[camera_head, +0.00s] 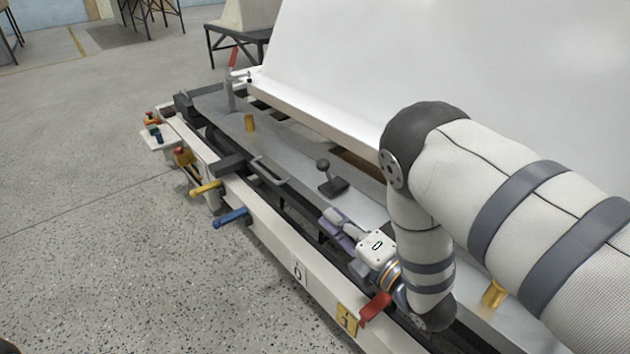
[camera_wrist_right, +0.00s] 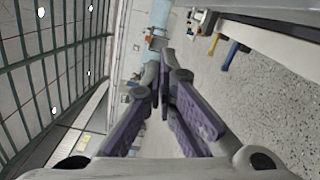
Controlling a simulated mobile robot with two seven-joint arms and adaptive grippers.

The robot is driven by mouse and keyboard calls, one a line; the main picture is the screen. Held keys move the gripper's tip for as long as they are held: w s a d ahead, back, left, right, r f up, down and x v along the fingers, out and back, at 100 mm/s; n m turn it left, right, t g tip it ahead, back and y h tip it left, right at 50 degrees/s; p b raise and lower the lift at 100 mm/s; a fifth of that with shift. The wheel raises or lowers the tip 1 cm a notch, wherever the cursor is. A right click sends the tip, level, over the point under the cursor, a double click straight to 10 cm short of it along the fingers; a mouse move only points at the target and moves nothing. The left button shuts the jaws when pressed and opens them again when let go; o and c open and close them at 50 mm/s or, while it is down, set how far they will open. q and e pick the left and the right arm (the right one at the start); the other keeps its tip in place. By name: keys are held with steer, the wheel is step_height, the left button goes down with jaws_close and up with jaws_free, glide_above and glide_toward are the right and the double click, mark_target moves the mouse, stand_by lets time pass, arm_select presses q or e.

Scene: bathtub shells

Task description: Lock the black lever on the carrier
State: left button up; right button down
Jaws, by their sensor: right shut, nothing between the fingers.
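The black lever (camera_head: 323,166) with a ball knob stands up from a dark base on the carrier's (camera_head: 215,105) grey top plate in the head view. I cannot tell from its pose whether it is locked. My right gripper (camera_head: 332,216) is shut and empty. It is in front of the lever, nearer the carrier's front rail, and appears apart from it. Its purple-padded fingers (camera_wrist_right: 163,78) are close together in the wrist view, where I cannot make out the lever. My left gripper is not in view.
A large white shell (camera_head: 480,75) rises behind the carrier. Yellow (camera_head: 206,188) and blue (camera_head: 231,217) handles stick out from the front rail, with a red handle (camera_head: 375,308) below my wrist. A grey bar handle (camera_head: 268,170) lies left of the lever. Floor in front is clear.

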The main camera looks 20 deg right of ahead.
steer(key=w+r+b, duration=0.1)
steer(key=w, duration=1)
steer(key=shift+w+d, duration=0.15)
steer(key=shift+d, duration=0.15)
steer(key=shift+d+r+m, duration=0.2)
steer(key=shift+r+m, duration=0.05)
steer(key=shift+m, duration=0.15)
steer(key=shift+w+d+r+p, duration=0.1)
steer(key=shift+d+r+p, duration=0.1)
steer(key=shift+p, duration=0.15)
steer(key=w+d+r+m+p, duration=0.1)
steer(key=w+d+r+m, duration=0.1)
steer(key=d+m, duration=0.4)
steer(key=shift+w+r+m+p, duration=0.15)
steer(key=shift+r+m+p, duration=0.15)
steer(key=shift+m, duration=0.1)
